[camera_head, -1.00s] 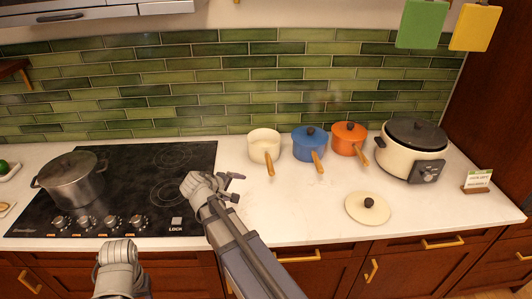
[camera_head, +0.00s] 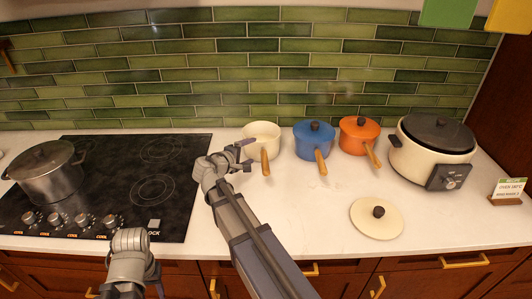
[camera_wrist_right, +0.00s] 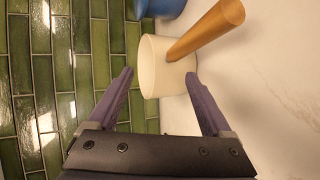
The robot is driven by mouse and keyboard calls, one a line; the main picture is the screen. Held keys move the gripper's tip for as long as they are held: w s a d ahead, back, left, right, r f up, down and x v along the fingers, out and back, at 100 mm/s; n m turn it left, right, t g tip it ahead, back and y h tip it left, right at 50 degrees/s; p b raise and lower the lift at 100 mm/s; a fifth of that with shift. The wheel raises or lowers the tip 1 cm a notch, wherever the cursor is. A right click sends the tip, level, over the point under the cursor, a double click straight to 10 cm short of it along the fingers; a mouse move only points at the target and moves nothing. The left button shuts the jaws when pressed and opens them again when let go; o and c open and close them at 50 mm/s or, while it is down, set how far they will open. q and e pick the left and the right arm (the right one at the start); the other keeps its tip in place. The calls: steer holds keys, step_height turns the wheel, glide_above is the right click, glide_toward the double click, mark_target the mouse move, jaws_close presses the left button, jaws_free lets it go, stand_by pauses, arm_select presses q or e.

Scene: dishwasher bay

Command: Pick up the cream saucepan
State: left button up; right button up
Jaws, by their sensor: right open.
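The cream saucepan (camera_head: 259,132) stands upright and uncovered on the white counter, right of the cooktop, its wooden handle (camera_head: 265,162) pointing towards me. My right gripper (camera_head: 246,154) is open and empty at the pan's near left side. In the right wrist view, the pan (camera_wrist_right: 160,68) is just ahead of and between the tips of the open right gripper (camera_wrist_right: 159,75); its handle extends to the upper right. I cannot tell whether a finger touches the pan. A grey joint of my left arm shows at the bottom of the head view; its gripper is not visible.
A blue saucepan (camera_head: 312,143) stands close right of the cream one, then an orange saucepan (camera_head: 357,136) and a cream cooker (camera_head: 424,155). A loose cream lid (camera_head: 372,224) lies in front. A steel pot (camera_head: 46,175) sits on the black cooktop (camera_head: 134,180).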

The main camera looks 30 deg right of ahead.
mark_target(263, 154)
steer(key=shift+a+f+b+x, duration=0.1)
steer(key=shift+f+b+x, duration=0.15)
steer(key=shift+b+x, duration=0.9)
steer(key=shift+a+f+b+x, duration=0.15)
steer(key=shift+f+b+x, duration=0.1)
steer(key=shift+x, duration=1.8)
steer(key=shift+a+f+b+x, duration=0.1)
steer(key=shift+f+b+x, duration=0.35)
steer(key=shift+x, duration=1.15)
arm_select(q)
steer(key=f, duration=0.3)
steer(key=d+f, duration=0.1)
steer(key=shift+w+f, duration=0.25)
steer(key=shift+f, duration=0.1)
arm_select(e)
steer(key=shift+w+r, duration=0.1)
steer(key=shift+r, duration=0.15)
arm_select(q)
steer(key=shift+a, duration=0.1)
arm_select(e)
steer(key=shift+a, duration=0.1)
jaws_close()
